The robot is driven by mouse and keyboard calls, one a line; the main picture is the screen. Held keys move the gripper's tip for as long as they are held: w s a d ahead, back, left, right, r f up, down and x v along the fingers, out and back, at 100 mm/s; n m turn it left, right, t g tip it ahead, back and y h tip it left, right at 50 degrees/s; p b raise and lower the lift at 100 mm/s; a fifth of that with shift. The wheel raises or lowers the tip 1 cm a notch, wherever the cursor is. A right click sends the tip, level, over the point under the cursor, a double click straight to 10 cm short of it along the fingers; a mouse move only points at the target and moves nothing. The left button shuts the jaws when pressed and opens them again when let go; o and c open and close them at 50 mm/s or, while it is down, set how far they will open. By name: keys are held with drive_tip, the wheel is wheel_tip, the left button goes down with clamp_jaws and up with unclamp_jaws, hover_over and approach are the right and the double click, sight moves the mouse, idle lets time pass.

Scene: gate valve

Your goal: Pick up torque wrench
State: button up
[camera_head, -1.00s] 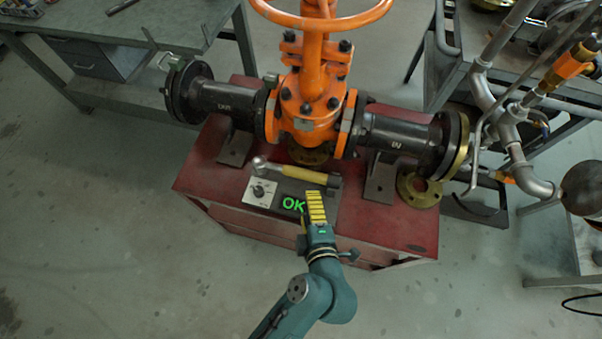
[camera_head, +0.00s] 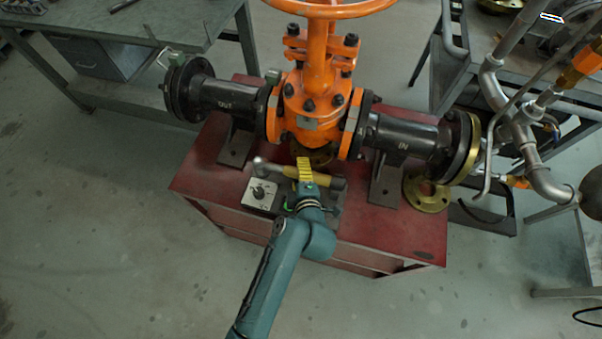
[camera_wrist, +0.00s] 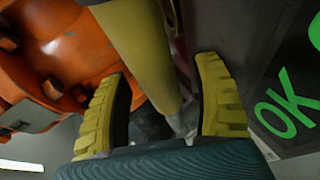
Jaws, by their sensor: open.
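The torque wrench (camera_head: 325,178), with a yellow handle and grey metal ends, lies crosswise in front of the orange valve in the head view. Its head end is at the left, and my gripper hides part of its handle. My gripper (camera_head: 304,165) is over the handle. In the wrist view, the wrench's yellow handle (camera_wrist: 138,50) passes between the two yellow ridged fingers of my gripper (camera_wrist: 165,105). The fingers are apart, with gaps visible beside the handle.
The orange gate valve (camera_head: 312,95) with black flanged pipes stands on the red cabinet (camera_head: 400,225), close behind the wrench. A small grey-white box with a knob (camera_head: 259,195) sits left of my gripper. A green OK display (camera_wrist: 287,105) lies beside the fingers. A brass flange (camera_head: 427,192) lies at the right.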

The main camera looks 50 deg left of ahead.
clamp_jaws()
